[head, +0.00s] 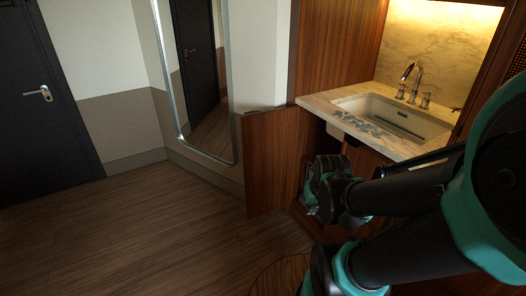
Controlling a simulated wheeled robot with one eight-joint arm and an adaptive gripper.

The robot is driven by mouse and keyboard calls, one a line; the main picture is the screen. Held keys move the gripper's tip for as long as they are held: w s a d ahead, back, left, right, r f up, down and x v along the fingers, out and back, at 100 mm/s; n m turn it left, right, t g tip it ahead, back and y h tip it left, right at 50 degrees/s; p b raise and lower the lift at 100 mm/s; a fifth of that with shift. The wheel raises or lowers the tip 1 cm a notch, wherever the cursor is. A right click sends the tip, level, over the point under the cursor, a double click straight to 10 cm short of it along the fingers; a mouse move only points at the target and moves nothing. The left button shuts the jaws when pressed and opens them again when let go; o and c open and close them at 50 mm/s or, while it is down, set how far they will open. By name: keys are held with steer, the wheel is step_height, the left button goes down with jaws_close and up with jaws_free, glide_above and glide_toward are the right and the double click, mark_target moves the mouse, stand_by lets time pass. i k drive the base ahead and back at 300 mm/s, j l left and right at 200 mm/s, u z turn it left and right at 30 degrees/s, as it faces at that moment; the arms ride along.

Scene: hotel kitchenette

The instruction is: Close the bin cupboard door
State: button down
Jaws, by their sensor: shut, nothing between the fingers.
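The bin cupboard door (268,165) is a reddish-brown wooden panel below the left end of the counter. It stands open, swung out to the left, with a dark gap between it and the cupboard front. My gripper (311,207) is low in front of the cupboard opening, just right of the door's inner side. It is shut and holds nothing. It is small and dark here, and I cannot tell whether it touches the door. My arm hides much of the cupboard's lower front and inside; no bin can be made out.
A stone counter (318,104) with a sink (400,118) and tap (410,80) is above the cupboard. A tall mirror (200,80) leans at the wall left of the door. A dark room door (45,100) is far left. The wooden floor (130,225) at left is clear.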

mark_target(268, 137)
steer(key=i+j+u, duration=0.1)
steer(key=u, duration=1.15)
steer(key=i+j, duration=0.1)
steer(key=i, duration=3.55)
steer(key=i+z, duration=0.1)
steer(key=z, duration=0.3)
steer(key=i+j+z, duration=0.1)
steer(key=z, duration=0.25)
steer(key=i+j+z, duration=0.1)
steer(key=z, duration=0.3)
steer(key=j+z, duration=0.2)
steer(key=z, duration=2.2)
steer(key=k+j+z, duration=0.1)
steer(key=z, duration=0.35)
steer(key=k+j+z, duration=0.15)
steer(key=z, duration=0.35)
